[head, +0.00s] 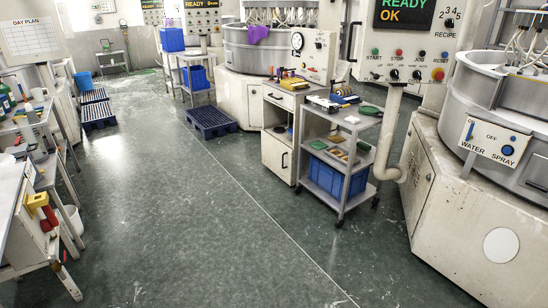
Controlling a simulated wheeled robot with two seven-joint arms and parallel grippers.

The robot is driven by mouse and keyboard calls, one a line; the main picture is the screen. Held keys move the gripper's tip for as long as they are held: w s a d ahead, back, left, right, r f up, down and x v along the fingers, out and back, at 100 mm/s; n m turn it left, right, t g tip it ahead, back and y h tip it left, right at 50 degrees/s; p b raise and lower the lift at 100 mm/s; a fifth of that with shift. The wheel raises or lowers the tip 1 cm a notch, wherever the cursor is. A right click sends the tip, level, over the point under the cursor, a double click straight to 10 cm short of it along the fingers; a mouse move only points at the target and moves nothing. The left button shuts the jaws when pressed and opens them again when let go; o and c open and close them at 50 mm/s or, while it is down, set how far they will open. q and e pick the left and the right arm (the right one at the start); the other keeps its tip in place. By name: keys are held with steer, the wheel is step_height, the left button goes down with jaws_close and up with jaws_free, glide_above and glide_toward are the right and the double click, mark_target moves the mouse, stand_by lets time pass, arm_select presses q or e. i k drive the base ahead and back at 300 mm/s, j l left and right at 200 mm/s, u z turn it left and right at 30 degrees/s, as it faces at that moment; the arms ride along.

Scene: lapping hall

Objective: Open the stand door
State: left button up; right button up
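A white stand (278,115) stands in the middle of the head view, right of the floor's pale line. It has a drawer front at the top, an open shelf bay below it and a white door (274,155) at the bottom. The door looks shut, flush with the stand's front. A dark upright handle (284,160) sits near the door's right edge. Neither of my grippers shows in this view.
A grey cart (343,190) with a blue crate (335,176) stands close to the stand's right. Machines line the right side. A blue pallet (210,122) lies left of the stand. A workbench (12,195) is at the left. The floor (170,220) between is clear.

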mark_target(277, 156)
steer(key=i+z, duration=0.1)
steer(key=i, duration=0.45)
steer(key=i+z, duration=0.1)
steer(key=i, duration=0.4)
steer(key=i+z, duration=0.1)
steer(key=i, duration=0.45)
steer(key=i+j+z, duration=0.1)
steer(key=i, duration=0.4)
steer(key=i+j, duration=0.15)
steer(key=i, duration=0.4)
steer(key=i+j+z, duration=0.15)
steer(key=i, duration=0.35)
steer(key=i+j+z, duration=0.1)
steer(key=i, duration=0.4)
steer(key=i+j+z, duration=0.25)
steer(key=i, duration=0.2)
steer(key=i+j+z, duration=0.3)
steer(key=i+j, duration=0.1)
steer(key=i, duration=0.05)
